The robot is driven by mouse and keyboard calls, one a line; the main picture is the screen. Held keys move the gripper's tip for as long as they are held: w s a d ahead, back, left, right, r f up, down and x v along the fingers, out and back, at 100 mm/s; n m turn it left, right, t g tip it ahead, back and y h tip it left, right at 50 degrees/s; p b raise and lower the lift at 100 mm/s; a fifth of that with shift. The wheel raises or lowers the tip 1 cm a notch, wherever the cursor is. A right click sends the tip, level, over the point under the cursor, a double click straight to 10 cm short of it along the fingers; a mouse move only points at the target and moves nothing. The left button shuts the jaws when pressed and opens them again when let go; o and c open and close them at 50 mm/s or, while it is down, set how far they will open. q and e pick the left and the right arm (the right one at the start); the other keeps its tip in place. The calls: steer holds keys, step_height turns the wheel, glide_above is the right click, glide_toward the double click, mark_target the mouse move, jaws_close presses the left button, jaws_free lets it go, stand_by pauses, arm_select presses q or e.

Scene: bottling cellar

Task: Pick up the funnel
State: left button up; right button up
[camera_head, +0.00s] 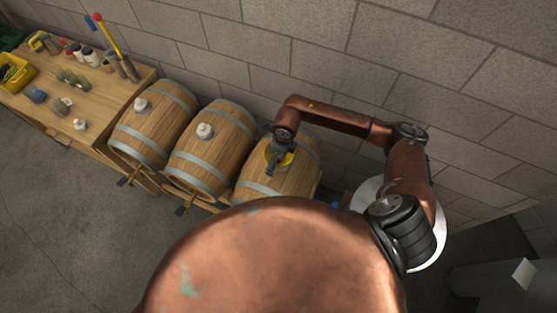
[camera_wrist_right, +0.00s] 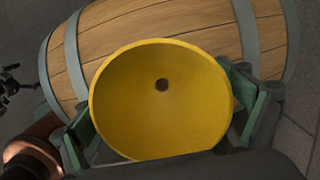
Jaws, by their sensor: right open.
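The yellow funnel (camera_wrist_right: 162,105) sits on the rightmost barrel, its wide mouth facing my wrist camera and a small dark hole at its centre. In the head view the funnel (camera_head: 288,161) is partly hidden behind my right gripper (camera_head: 278,157). In the right wrist view the fingers of my right gripper (camera_wrist_right: 163,118) stand open on both sides of the funnel. I cannot tell whether they touch its rim. The funnel's spout is hidden. My left gripper is not in view.
The right barrel (camera_head: 252,187) lies beside the middle barrel (camera_head: 187,168) and the left barrel (camera_head: 133,148), both with pale bungs on top. A wooden bench (camera_head: 95,120) at left holds bottles, tools and a yellow crate (camera_head: 14,75). A block wall (camera_head: 260,50) stands close behind.

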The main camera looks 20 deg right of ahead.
steer(key=shift+f, duration=0.45)
steer(key=shift+r, duration=0.1)
steer(key=shift+c, duration=0.5)
steer(key=c, duration=1.1)
steer(key=shift+c, duration=0.3)
